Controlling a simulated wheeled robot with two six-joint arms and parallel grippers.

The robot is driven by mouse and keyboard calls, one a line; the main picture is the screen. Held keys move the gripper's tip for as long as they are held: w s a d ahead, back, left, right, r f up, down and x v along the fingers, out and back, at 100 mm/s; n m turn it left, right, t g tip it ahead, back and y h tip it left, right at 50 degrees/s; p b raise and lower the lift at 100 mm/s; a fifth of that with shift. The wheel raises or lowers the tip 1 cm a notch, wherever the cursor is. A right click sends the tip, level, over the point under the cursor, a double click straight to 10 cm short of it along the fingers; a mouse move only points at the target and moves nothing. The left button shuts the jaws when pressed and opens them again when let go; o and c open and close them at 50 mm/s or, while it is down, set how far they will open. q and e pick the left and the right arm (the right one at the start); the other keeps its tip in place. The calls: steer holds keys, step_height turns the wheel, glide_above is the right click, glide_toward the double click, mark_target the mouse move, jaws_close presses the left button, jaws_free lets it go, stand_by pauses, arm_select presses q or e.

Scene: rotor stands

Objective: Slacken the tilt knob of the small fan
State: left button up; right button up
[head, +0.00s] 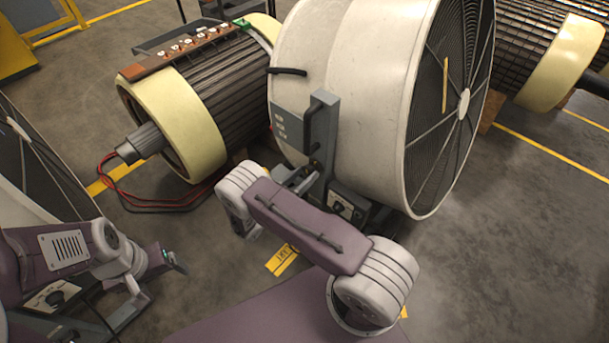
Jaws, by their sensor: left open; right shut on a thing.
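A white drum fan (365,90) with a dark grille stands in the middle, on a grey bracket (322,135) with a handle. My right gripper (306,178) is at the lower part of this bracket, partly hidden by my own arm. It is shut on the tilt knob, which the gripper mostly covers. A control box with a dark dial (345,207) sits just right of it. My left gripper (177,262) is open and empty at the lower left, near a second fan (40,185) cut off by the left edge. I cannot tell for sure which fan is smaller.
A ribbed rotor (225,85) with cream end rings stands behind the fan at left, red and black cables (135,195) trailing on the floor. Another rotor (560,65) is at the upper right. Clear floor (520,230) lies to the right.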

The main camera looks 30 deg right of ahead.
steer(key=n, duration=0.4)
steer(key=shift+f+n, duration=0.1)
steer(key=shift+n, duration=0.2)
steer(key=n, duration=0.3)
steer(key=shift+w+n, duration=0.1)
steer(key=shift+n, duration=0.2)
steer(key=n, duration=0.4)
steer(key=shift+f, duration=0.15)
steer(key=shift+f+n, duration=0.1)
steer(key=shift+n, duration=1.9)
steer(key=o, duration=1.4)
steer(key=shift+c, duration=0.2)
